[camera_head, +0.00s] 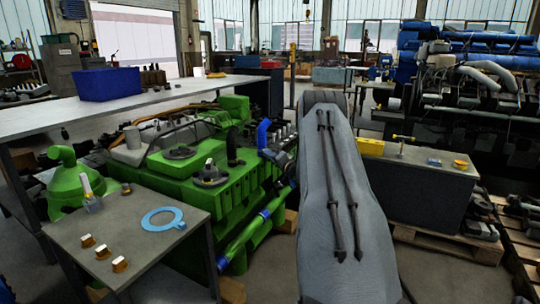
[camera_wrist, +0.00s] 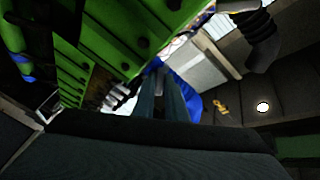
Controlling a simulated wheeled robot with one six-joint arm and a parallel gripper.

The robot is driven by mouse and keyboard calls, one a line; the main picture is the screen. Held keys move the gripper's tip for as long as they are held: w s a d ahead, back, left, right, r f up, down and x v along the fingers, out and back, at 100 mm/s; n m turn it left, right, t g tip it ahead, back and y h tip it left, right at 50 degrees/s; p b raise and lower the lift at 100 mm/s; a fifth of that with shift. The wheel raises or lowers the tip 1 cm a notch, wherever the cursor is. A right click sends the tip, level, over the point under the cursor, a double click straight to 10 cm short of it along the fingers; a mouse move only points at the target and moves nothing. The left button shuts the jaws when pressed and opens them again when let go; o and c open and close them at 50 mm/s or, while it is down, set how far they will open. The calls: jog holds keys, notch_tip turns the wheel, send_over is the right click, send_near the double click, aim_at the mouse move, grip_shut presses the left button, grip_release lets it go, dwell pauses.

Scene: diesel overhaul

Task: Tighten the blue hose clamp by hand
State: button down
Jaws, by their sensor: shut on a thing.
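The green engine (camera_head: 215,170) stands left of my arm in the head view. A blue hose elbow (camera_head: 263,133) sits at its right end, and blue bands (camera_head: 265,213) circle the green pipe low on its side. My gripper (camera_wrist: 160,70) shows in the wrist view as two dark, nearly parallel fingers reaching up to a blue part (camera_wrist: 188,98) beside the green engine block (camera_wrist: 95,45). The fingers are shut on a blue part that I take for the blue hose clamp. Their tips and the clamp's screw are too small and dark to make out.
A small grey table (camera_head: 150,255) at front left holds a light blue ring (camera_head: 163,218) and several brass-coloured fittings. A workbench with a blue bin (camera_head: 107,84) stands behind the engine. A dark cabinet (camera_head: 420,195) stands right of my arm, with pallets beyond.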

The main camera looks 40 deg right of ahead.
jog(key=shift+s+m+p, duration=0.1)
jog(key=shift+m+p, duration=1.15)
jog(key=shift+m, duration=7.05)
jog(key=c, duration=1.9)
grip_release()
jog(key=shift+d, duration=0.15)
jog(key=shift+o, duration=0.5)
jog(key=shift+r, duration=0.15)
jog(key=s+a, duration=0.1)
jog(key=s, duration=0.6)
jog(key=shift+s, duration=0.35)
